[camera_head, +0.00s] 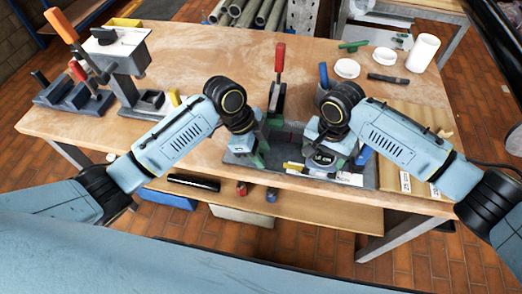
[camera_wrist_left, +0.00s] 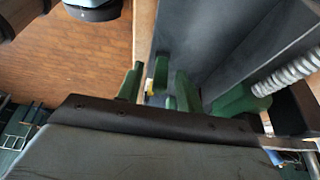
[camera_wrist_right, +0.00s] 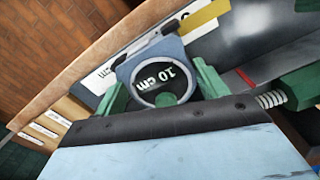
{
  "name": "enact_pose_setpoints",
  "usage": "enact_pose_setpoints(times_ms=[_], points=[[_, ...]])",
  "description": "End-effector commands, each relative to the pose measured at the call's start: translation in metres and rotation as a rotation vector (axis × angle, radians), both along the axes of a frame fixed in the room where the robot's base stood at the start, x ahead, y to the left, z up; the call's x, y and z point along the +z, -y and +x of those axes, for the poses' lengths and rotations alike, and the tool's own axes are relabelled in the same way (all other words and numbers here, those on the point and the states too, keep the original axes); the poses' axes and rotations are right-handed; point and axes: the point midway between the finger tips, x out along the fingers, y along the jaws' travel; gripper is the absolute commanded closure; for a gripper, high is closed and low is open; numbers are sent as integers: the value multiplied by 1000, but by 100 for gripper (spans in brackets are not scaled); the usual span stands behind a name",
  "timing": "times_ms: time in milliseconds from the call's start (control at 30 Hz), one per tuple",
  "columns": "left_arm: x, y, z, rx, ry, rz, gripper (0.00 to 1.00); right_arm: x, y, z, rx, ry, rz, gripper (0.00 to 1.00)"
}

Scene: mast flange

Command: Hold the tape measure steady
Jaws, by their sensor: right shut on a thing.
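The tape measure (camera_wrist_right: 150,60) has a blue-grey case and a dark round face reading "10 cm". In the head view it (camera_head: 322,157) sits low at the grey tray. My right gripper (camera_wrist_right: 163,95) is shut on it, one green finger on each side. A yellow strip (camera_wrist_right: 205,18) shows beside the case, and also in the head view (camera_head: 293,167). My left gripper (camera_head: 258,158) is at the tray's left part. In the left wrist view its green fingers (camera_wrist_left: 157,85) stand apart, with a small yellow piece visible beyond them. I cannot tell whether they touch anything.
The grey tray (camera_head: 238,160) lies at the bench's front edge. A red-handled clamp (camera_head: 278,85) stands behind it. A grey fixture (camera_head: 120,55) stands at left. White round lids (camera_head: 347,68) and a white cylinder (camera_head: 422,53) are at back right. The wooden bench top (camera_head: 190,75) is clear between.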

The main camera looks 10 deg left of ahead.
Motion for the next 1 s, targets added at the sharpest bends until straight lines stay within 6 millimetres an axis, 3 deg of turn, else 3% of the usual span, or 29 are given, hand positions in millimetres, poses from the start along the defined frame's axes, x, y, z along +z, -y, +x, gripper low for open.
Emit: enact_pose_setpoints(times_ms=[333,600,867,1000], points=[[-3,1,0,0,1,0,65,1,0,1,0,2,2,67],[-3,1,0,0,1,0,100,1,0,1,0,2,2,67],[-3,0,0,1,1,0,100,1,0,1,0,2,2,67],[-4,-16,1,4,1,4,100,1,0,1,0,1,1,67]])
